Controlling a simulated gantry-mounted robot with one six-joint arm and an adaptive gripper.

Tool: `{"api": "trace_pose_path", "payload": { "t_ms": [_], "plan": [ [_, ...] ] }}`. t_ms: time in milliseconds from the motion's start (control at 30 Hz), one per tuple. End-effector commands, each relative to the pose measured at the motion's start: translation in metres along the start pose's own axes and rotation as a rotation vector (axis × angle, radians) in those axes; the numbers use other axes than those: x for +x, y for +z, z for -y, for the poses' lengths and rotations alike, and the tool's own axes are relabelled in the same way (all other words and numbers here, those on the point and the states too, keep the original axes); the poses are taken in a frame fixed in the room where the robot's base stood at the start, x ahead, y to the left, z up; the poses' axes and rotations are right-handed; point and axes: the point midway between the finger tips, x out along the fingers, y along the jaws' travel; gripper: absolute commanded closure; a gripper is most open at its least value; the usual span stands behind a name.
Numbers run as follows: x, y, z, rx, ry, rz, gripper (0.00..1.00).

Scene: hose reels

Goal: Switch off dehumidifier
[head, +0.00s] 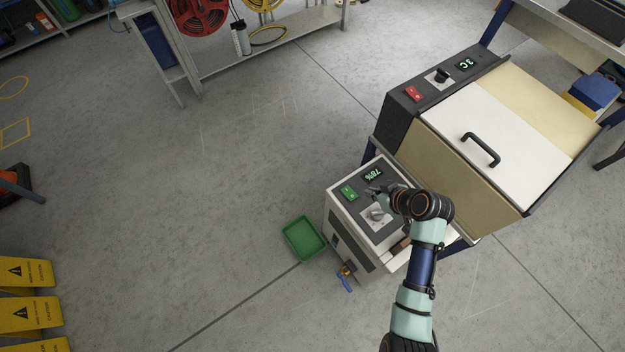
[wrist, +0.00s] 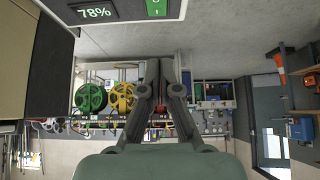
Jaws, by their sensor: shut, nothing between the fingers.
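The dehumidifier (head: 336,222) is a white box with a dark grey control panel on top, at lower middle in the head view. The panel has a green rocker switch (head: 349,192), a display (head: 373,174) reading 78% and a round knob (head: 377,214). My gripper (head: 372,191) is shut and empty over the panel, between the display and the knob, to the right of the switch. In the wrist view my gripper (wrist: 162,63) shows at the centre. The switch (wrist: 157,7) and the display (wrist: 95,12) show along its top edge, apart from the fingers.
A larger cabinet with a black handle (head: 481,149), red switch (head: 413,94) and its own display (head: 465,64) stands close behind on the right. A green tray (head: 304,238) lies on the floor beside the dehumidifier. A blue-handled tap (head: 345,281) juts from its front.

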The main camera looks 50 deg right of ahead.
Motion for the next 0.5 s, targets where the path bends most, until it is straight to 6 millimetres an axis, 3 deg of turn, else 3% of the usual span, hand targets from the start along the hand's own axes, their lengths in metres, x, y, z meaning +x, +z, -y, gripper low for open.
{"api": "trace_pose_path", "payload": {
  "t_ms": [100, 500],
  "plan": [
    [0.0038, 0.0083, -0.0047, 0.007, 0.001, 0.001, 1.00],
    [0.0103, 0.0082, -0.0039, 0.006, -0.001, 0.002, 1.00]
  ]
}}
